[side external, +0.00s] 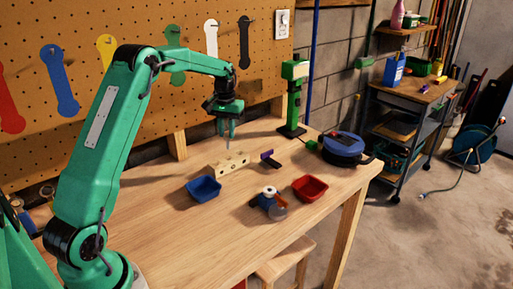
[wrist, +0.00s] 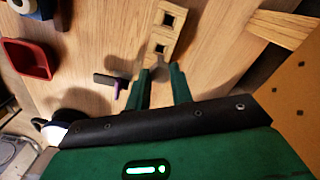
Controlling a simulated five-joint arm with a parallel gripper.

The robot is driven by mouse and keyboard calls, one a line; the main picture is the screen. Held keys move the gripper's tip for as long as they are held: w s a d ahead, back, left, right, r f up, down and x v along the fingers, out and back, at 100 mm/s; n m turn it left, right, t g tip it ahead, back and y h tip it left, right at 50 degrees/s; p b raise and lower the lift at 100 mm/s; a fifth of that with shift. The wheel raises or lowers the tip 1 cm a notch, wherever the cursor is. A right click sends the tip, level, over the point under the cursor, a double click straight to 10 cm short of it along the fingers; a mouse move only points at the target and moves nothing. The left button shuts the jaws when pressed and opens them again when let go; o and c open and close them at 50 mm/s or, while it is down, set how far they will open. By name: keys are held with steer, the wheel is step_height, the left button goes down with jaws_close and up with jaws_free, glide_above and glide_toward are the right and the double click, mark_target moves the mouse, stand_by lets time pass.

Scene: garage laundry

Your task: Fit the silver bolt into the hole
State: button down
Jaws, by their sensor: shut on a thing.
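The silver bolt (side external: 228,145) points down from my gripper (side external: 229,132), which is shut on it. In the wrist view, the bolt (wrist: 160,71) shows as a small grey shape between the green fingertips (wrist: 161,76). The pale wooden block (side external: 231,166) with holes lies on the bench below the bolt. The bolt appears to be above the block and apart from it. In the wrist view, two square dark holes show in the block (wrist: 175,34), just beyond the fingertips. The rest of the block is hidden by my gripper.
A blue tray (side external: 204,190) stands in front of the block, and a red tray (side external: 310,188) is to the right. A white and blue item (side external: 269,199) lies between them. A small black and purple item (side external: 270,159) is right of the block. A pegboard (side external: 130,90) rises behind.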

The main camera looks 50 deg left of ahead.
mark_target(228, 148)
steer(key=shift+f, duration=2.65)
steer(key=shift+f, duration=1.15)
steer(key=c, duration=1.1)
jaws_free()
steer(key=shift+c, duration=0.2)
steer(key=shift+r, duration=0.1)
steer(key=shift+r, duration=3.85)
